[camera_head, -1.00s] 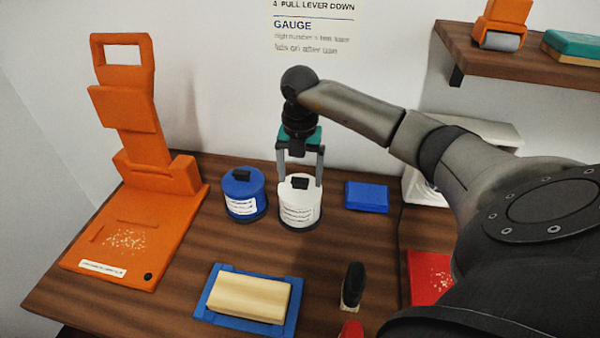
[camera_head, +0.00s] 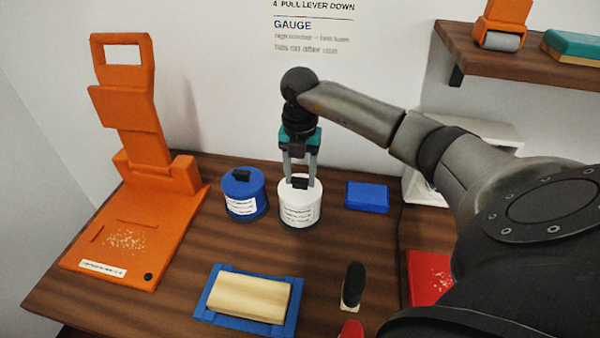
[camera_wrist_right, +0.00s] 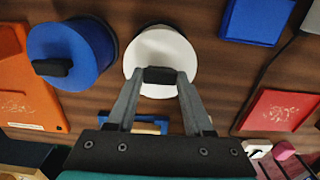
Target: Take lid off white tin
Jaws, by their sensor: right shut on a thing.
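The white tin (camera_head: 299,207) stands upright on the wooden table, with a lid that has a black knob (camera_head: 300,183) on top. My right gripper (camera_head: 300,182) comes down from above and is shut on the knob, with one finger on each side. In the right wrist view the white lid (camera_wrist_right: 160,50) lies under my right gripper (camera_wrist_right: 160,77), and the knob sits between the fingertips. The lid appears seated on the tin. My left gripper is not in view.
A blue tin (camera_head: 243,194) stands close on the left and a blue block (camera_head: 367,196) lies to the right. A wooden block in a blue tray (camera_head: 217,318) is in front. A dark-handled brush (camera_head: 353,285) stands front right. An orange lever device (camera_head: 150,190) is far left.

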